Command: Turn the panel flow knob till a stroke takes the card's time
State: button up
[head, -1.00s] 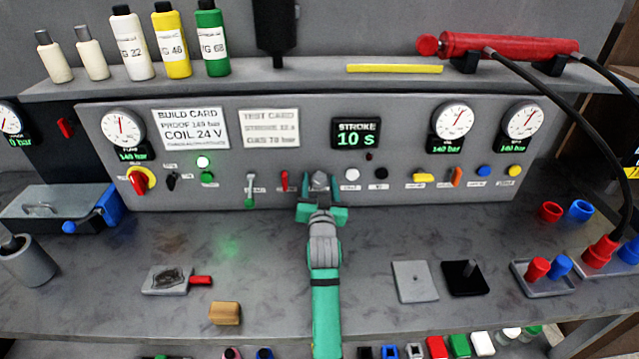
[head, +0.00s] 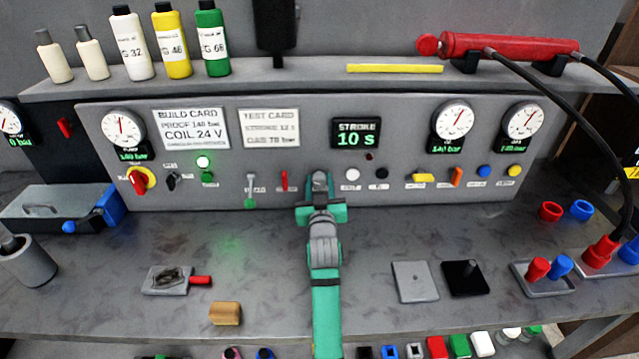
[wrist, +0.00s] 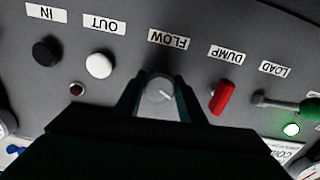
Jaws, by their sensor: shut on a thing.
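My gripper (head: 320,190) is at the front of the grey panel in the head view, its jaws shut on the flow knob. In the wrist view the grey round flow knob (wrist: 160,92) sits between my two dark fingers, under the FLOW label (wrist: 169,40). A pale pointer line shows on the knob's face. In the head view the stroke display (head: 356,133) reads 10 s. The test card (head: 269,128) has a stroke line that looks like 12 s, though it is blurred. The build card (head: 190,128) is beside it.
The red dump lever (wrist: 222,97) is close beside my gripper. The white OUT button (wrist: 99,65) and black IN button (wrist: 46,51) are on the other side. The green load lever (head: 250,190) is farther left in the head view.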

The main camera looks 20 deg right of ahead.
jog(key=n, duration=0.5)
jog(key=shift+n, duration=0.3)
dwell(0.4)
jog(key=o, duration=1)
jog(key=v, duration=1.1)
